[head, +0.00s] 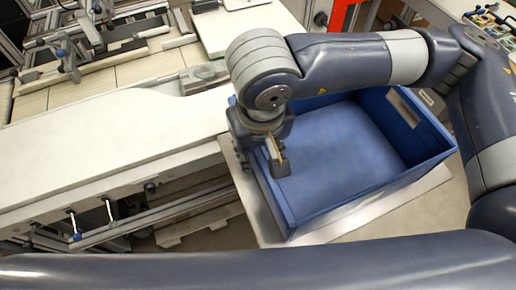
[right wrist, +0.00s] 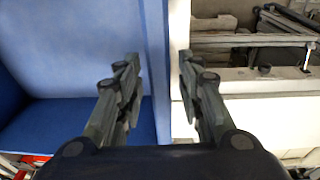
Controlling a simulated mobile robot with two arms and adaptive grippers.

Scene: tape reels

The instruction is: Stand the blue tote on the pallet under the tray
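The blue tote (head: 335,150) is an open, empty box standing upright on a flat grey sheet (head: 405,205) at the right of the head view. My right gripper (head: 277,160) points down at the tote's left wall. In the right wrist view its two fingers (right wrist: 158,75) are apart, with the blue tote wall (right wrist: 156,40) between them and gaps beside it. A pale pallet (head: 205,222) lies low at the lower middle, partly hidden below the long white surface (head: 110,135); whether this surface is the tray is unclear. My left gripper is out of view.
The long white surface runs left of the tote, on a metal frame with small levers (head: 75,225). Behind it is a bench with metal fixtures (head: 90,40). A red post (head: 340,14) stands at the back. My right arm passes over the tote's far side.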

